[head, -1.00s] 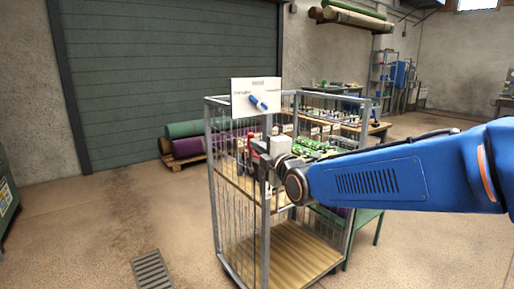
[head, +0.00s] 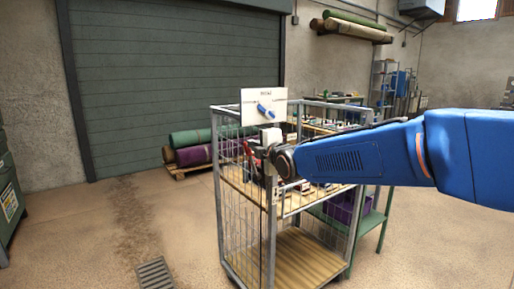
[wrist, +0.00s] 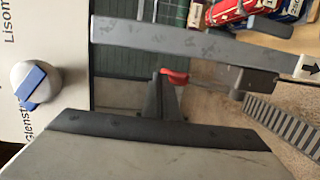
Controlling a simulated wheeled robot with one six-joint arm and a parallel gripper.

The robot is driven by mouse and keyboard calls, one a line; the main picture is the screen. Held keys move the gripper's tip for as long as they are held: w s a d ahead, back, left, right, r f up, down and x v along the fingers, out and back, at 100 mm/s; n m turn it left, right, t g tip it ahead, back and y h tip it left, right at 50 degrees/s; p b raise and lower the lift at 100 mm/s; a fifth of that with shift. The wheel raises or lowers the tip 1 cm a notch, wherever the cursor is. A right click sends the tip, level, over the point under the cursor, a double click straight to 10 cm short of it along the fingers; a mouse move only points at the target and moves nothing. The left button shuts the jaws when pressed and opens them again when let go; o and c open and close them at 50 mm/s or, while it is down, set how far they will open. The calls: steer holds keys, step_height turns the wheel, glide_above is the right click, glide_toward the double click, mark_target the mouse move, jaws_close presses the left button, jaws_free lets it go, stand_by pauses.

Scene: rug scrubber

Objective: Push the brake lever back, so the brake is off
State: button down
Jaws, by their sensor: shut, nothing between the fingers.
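The brake lever shows in the wrist view as a red grip (wrist: 174,76) on a thin rod. The rod runs right to a grey bracket (wrist: 248,82) on the cart's grey post (wrist: 180,40). My gripper (wrist: 166,86) is shut and empty, its dark fingertips right at the red grip; I cannot tell whether they touch. In the head view my gripper (head: 254,154) is at the near upper corner of the wire cart (head: 270,240). Small red parts show there, partly hidden by my wrist.
A white sign (head: 249,97) with a blue pointer knob (head: 265,110) stands above the cart; the knob (wrist: 33,85) is left in the wrist view. Rolled rugs (head: 190,155) lie behind. A green table (head: 372,228) stands right of the cart. A floor grate (head: 155,273) lies front left.

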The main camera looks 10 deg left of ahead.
steer(key=shift+w+a, duration=0.4)
steer(key=shift+a, duration=0.05)
stand_by(0.4)
